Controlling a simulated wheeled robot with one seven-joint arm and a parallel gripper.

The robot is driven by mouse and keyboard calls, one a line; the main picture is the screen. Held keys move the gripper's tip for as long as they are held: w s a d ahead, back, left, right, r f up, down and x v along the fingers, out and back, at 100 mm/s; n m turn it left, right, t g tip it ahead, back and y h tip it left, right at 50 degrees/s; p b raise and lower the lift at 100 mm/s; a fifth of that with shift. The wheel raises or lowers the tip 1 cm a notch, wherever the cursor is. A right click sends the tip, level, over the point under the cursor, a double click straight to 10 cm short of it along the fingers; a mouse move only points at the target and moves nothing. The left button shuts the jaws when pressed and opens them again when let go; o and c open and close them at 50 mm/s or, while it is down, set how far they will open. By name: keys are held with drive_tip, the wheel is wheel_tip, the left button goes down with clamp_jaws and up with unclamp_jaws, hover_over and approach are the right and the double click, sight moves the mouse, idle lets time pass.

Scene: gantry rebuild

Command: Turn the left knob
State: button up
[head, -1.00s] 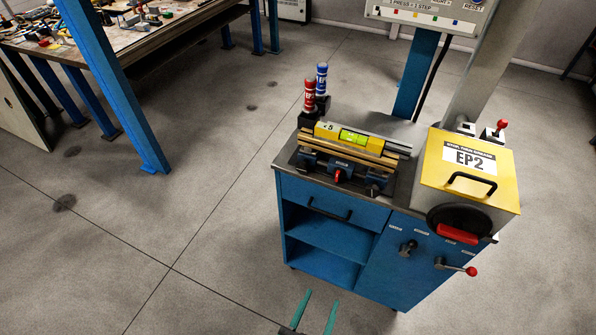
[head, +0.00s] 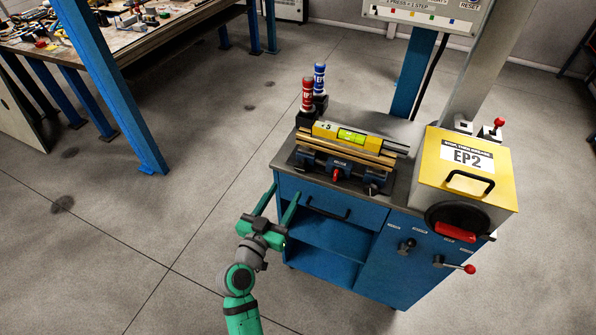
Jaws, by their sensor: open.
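A dark knob (head: 407,245) sits on the right front panel of the blue cabinet (head: 375,270). To its right on the same panel is a lever handle with a red ball end (head: 455,265). My green gripper (head: 284,192) is open and empty, with its two fingers apart, near the cabinet's left front corner by the drawer. It is well to the left of the dark knob and apart from it. The knob and the lever are both uncovered.
On the cabinet top are a vise with a yellow level (head: 350,135), red (head: 307,95) and blue (head: 319,78) bottles, and a yellow-lidded EP2 box (head: 466,165) with a red handle. A drawer handle (head: 328,210) sticks out. Floor in front is clear.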

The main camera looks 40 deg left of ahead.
sight(299, 168)
drive_tip(key=x, duration=1)
drive_tip(key=shift+w+d, duration=0.1)
drive_tip(key=shift+w, duration=0.15)
drive_tip(key=shift+c, duration=0.4)
drive_tip(key=c, duration=0.9)
